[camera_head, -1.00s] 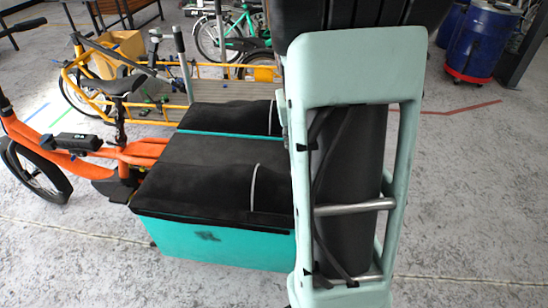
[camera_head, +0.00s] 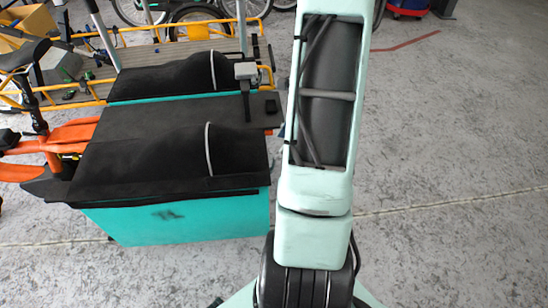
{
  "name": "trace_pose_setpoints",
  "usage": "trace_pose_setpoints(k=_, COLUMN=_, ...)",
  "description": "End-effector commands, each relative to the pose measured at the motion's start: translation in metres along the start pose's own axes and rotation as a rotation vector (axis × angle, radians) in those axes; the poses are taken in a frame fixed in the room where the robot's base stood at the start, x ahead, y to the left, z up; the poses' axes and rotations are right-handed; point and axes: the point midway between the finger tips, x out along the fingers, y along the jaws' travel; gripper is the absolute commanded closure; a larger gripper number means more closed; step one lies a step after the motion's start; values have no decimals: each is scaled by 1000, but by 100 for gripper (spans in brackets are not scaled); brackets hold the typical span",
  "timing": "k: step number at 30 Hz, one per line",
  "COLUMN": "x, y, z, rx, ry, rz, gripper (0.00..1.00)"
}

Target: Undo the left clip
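The cargo bike's turquoise box (camera_head: 175,218) stands left of centre under a black cover (camera_head: 150,135). The cover looks closed and has two raised humps. A thin pale strap or cord (camera_head: 208,148) curves over the near hump, and another (camera_head: 212,72) over the far one. A small grey block on a dark stem (camera_head: 245,72) stands at the cover's right edge, beside a small black piece (camera_head: 270,106). I cannot tell whether either is a clip; no clip is clearly recognisable. My pale green arm rises right of the box. My gripper is not in view.
The bike's orange frame (camera_head: 70,133) is at left. A yellow cargo bike with a wooden deck (camera_head: 75,88) stands behind the box, with other bikes beyond. The grey floor (camera_head: 460,140) at right is clear.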

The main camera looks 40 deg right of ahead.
Motion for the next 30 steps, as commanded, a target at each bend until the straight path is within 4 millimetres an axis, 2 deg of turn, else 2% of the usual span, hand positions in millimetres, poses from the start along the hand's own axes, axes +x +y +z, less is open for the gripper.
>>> trace_pose_setpoints(k=1, x=12, y=1, z=0, rx=-1, ry=-1, rz=3, gripper=64)
trace_pose_setpoints(k=6, x=46, y=1, z=-1, rx=-2, ry=0, rz=4, gripper=64)
trace_pose_setpoints(k=13, x=80, y=1, z=-1, rx=-4, ry=1, rz=3, gripper=64)
trace_pose_setpoints(k=18, x=89, y=0, z=0, rx=-4, ry=2, rz=1, gripper=64)
trace_pose_setpoints(k=26, x=90, y=0, z=0, rx=-5, ry=2, rz=1, gripper=64)
trace_pose_setpoints(k=30, x=90, y=0, z=0, rx=-5, ry=3, rz=1, gripper=77)
